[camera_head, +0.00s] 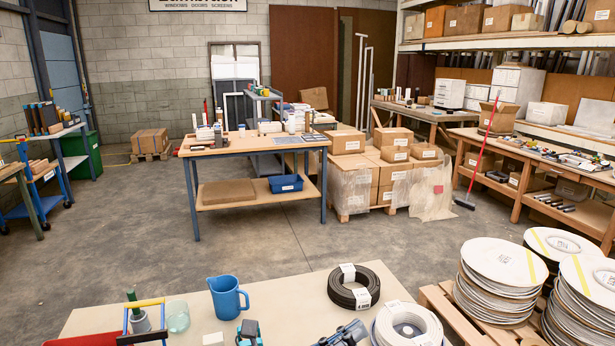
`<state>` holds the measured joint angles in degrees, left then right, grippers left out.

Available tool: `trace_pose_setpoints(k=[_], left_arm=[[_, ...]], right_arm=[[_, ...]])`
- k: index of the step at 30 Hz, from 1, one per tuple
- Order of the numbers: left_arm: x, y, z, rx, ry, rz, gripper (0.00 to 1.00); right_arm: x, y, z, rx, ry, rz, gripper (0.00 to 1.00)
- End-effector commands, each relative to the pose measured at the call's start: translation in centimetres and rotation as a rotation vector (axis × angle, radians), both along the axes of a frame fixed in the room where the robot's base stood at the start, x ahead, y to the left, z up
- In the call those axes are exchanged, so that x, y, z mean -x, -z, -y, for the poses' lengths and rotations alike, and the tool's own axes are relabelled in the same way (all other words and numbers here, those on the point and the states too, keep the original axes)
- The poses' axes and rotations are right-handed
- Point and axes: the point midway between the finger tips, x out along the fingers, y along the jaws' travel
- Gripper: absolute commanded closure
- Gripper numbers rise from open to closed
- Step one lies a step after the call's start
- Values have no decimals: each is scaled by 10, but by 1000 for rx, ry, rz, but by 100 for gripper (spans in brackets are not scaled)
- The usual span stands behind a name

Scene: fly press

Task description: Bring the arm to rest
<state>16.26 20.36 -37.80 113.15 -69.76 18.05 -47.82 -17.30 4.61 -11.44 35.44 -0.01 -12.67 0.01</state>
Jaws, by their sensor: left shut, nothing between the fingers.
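My left gripper (352,331) is dark grey and shows only in part at the bottom edge of the head view. It appears over the near table, in front of the black coil. Its fingers are shut, with nothing seen between them. The rest of my left arm is cut off by the frame. My right gripper is not in view.
The near table (190,300) holds a blue jug (227,298), a black coil (354,287), a white coil (407,325) and a small teal-and-black object (249,333). Cable reels (503,262) stand at right. Clear floor (130,225) lies beyond, before a workbench (255,143).

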Motion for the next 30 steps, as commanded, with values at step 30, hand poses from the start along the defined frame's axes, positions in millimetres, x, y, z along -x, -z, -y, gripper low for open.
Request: trace_pose_setpoints(k=[30], left_arm=[[191, 280, -269, -1854, 1469, 2030, 100]], right_arm=[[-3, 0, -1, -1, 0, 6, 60]])
